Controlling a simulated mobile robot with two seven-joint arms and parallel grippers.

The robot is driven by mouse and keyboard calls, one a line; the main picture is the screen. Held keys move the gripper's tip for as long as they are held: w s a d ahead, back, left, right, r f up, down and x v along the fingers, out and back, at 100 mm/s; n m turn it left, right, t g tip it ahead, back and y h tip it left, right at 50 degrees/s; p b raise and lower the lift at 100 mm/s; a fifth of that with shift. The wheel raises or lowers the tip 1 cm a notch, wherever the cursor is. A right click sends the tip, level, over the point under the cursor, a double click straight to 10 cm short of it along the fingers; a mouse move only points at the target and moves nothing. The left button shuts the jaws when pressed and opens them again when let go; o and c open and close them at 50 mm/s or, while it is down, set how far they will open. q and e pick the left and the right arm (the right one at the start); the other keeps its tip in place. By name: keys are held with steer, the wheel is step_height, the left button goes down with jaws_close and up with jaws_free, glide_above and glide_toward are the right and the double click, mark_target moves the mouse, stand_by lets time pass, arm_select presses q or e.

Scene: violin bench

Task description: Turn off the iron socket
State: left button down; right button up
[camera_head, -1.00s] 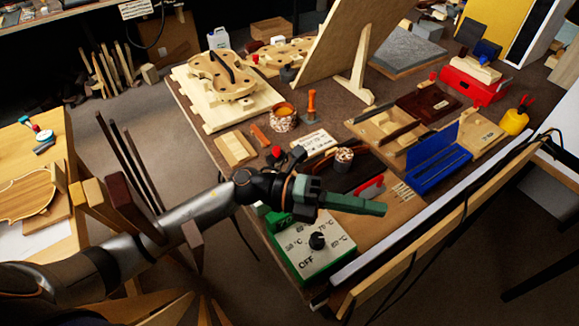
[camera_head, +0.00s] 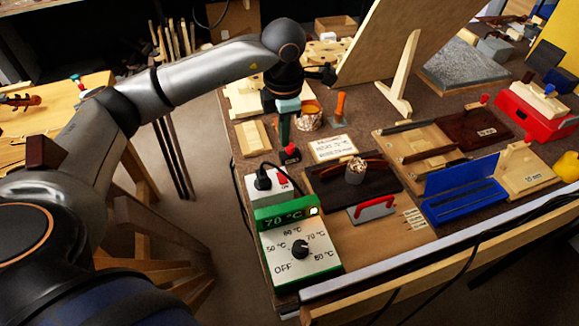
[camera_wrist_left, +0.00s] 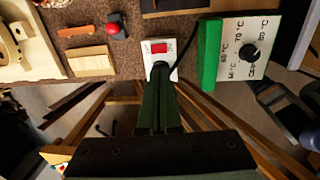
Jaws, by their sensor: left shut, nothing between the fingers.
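The iron socket (camera_head: 255,196) is a white block at the bench's left edge, with a black plug (camera_head: 263,180) in it and a red switch (camera_head: 283,180). In the left wrist view the socket (camera_wrist_left: 149,57) lies just beyond my fingertips, its red switch (camera_wrist_left: 158,47) facing the camera. My left gripper (camera_head: 284,141) is shut and empty, its green fingers pointing down, behind the socket in the head view. In the left wrist view the fingers (camera_wrist_left: 160,88) overlap the socket's lower part; I cannot tell whether they touch. My right gripper is not in view.
A green and white temperature box (camera_head: 318,262) with a black knob and a 70 °C display stands in front of the socket. A red-knobbed tool (camera_head: 291,153) stands close to my fingers. A black cable rises from the plug. A wooden block (camera_head: 253,138) lies left.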

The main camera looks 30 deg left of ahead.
mark_target(280, 174)
arm_select(q)
steer(key=shift+w+a+r, duration=0.15)
steer(key=shift+a+r, duration=0.15)
steer(key=shift+a, duration=0.15)
steer(key=f, duration=0.4)
steer(key=a+f, duration=0.1)
steer(key=f, duration=0.4)
steer(key=w+f, duration=0.1)
steer(key=f, duration=0.4)
steer(key=shift+a+p, duration=0.15)
steer(key=shift+p, duration=0.2)
